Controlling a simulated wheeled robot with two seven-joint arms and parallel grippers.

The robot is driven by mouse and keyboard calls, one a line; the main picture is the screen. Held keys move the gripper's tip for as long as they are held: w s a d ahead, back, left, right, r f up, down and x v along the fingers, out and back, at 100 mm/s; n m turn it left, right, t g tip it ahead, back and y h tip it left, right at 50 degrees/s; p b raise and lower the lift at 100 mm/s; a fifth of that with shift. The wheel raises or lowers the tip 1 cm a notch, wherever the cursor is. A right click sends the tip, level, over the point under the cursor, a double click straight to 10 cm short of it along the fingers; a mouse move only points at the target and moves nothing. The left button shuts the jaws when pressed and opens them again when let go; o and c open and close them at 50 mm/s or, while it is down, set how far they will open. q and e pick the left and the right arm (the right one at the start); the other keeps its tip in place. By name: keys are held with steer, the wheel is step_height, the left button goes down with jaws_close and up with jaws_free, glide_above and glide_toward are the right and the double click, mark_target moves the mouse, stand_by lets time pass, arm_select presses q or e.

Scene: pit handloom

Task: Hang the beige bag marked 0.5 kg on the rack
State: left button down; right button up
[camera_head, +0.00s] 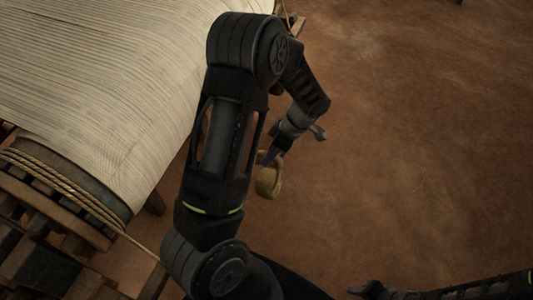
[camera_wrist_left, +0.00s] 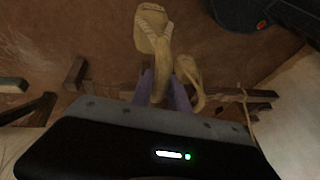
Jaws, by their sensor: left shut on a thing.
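A small beige bag (camera_head: 268,182) hangs at the fingers of my left gripper (camera_head: 271,156), above the brown floor. In the left wrist view the bag (camera_wrist_left: 152,30) shows beyond the purple fingertips (camera_wrist_left: 164,92), with a pale strap running down between them and a looped beige part to the right. My left gripper is shut on it. No weight mark can be read. My right gripper (camera_head: 362,289) shows only as a dark, purple-tipped end at the bottom edge; its jaws are unclear. I cannot make out a rack in either view.
The loom with its pale sheet of threads (camera_head: 100,70) fills the upper left. Its wooden frame and a rope-wound beam (camera_head: 65,185) lie at the lower left, left of my arm. Brown floor (camera_head: 420,150) is open on the right.

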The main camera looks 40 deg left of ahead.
mark_target(282, 159)
arm_select(q)
steer(key=shift+w+d+p, duration=0.15)
steer(key=shift+w+d, duration=0.2)
steer(key=shift+d, duration=0.55)
steer(key=shift+w+d+p, duration=0.15)
steer(key=shift+w+d, duration=0.15)
steer(key=shift+d, duration=0.6)
steer(key=w+d+r+b, duration=0.1)
steer(key=w+d+b, duration=0.1)
steer(key=d, duration=0.7)
steer(key=shift+w+d, duration=0.25)
steer(key=shift+w, duration=0.35)
steer(key=w+d+r+m+t, duration=0.1)
steer(key=w+r+m+t, duration=0.1)
steer(key=r+m, duration=0.2)
steer(key=w+d+r+m+t, duration=0.1)
steer(key=w+r+m+t, duration=0.1)
steer(key=m, duration=0.8)
steer(key=w+d+r+m+t+h, duration=0.1)
steer(key=w+r+m+t, duration=0.2)
steer(key=r+m, duration=0.3)
steer(key=shift+r+m+t, duration=0.15)
steer(key=shift+m+t, duration=0.35)
steer(key=shift+a, duration=0.15)
